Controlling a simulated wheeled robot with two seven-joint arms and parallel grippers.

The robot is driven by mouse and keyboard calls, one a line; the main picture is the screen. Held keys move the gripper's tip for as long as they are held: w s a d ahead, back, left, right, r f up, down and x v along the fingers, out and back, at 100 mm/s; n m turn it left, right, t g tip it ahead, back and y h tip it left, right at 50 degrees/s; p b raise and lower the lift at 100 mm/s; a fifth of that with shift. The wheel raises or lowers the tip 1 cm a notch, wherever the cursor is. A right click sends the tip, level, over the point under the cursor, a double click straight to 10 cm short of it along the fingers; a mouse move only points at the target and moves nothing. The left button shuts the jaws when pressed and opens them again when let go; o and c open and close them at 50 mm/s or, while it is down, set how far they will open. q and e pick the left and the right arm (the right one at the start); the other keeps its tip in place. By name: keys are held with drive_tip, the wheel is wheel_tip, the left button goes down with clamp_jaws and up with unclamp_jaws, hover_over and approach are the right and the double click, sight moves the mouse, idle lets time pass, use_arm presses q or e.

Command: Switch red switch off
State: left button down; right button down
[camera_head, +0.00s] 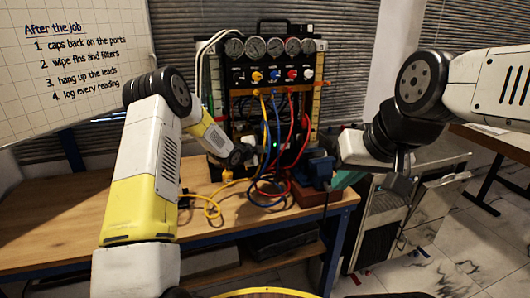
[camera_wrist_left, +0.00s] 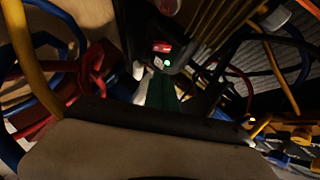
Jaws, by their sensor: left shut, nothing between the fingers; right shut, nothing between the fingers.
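The red switch (camera_wrist_left: 162,47) shows near the top middle of the left wrist view, on a dark housing, with a lit green lamp (camera_wrist_left: 167,63) just below it. Its exact rocker position is too small to tell. In the head view I cannot make the switch out among the hoses. My left gripper (camera_head: 245,154) is shut and empty, in front of the lower part of the gauge rig. In the left wrist view its fingertips are dark and hard to make out, and contact with the switch cannot be told. My right gripper (camera_head: 399,186) is shut and empty, off to the right, away from the rig.
The gauge rig (camera_head: 273,76) stands at the back of the wooden workbench (camera_head: 55,225). Blue, red and yellow hoses (camera_head: 268,186) loop around its base close to my left gripper. A blue vise (camera_head: 315,170) stands at the right. The bench's left part is clear.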

use_arm(q)
drive_tip(key=v, duration=0.8)
drive_tip(key=shift+a+r, duration=0.25)
drive_tip(key=shift+r, duration=0.05)
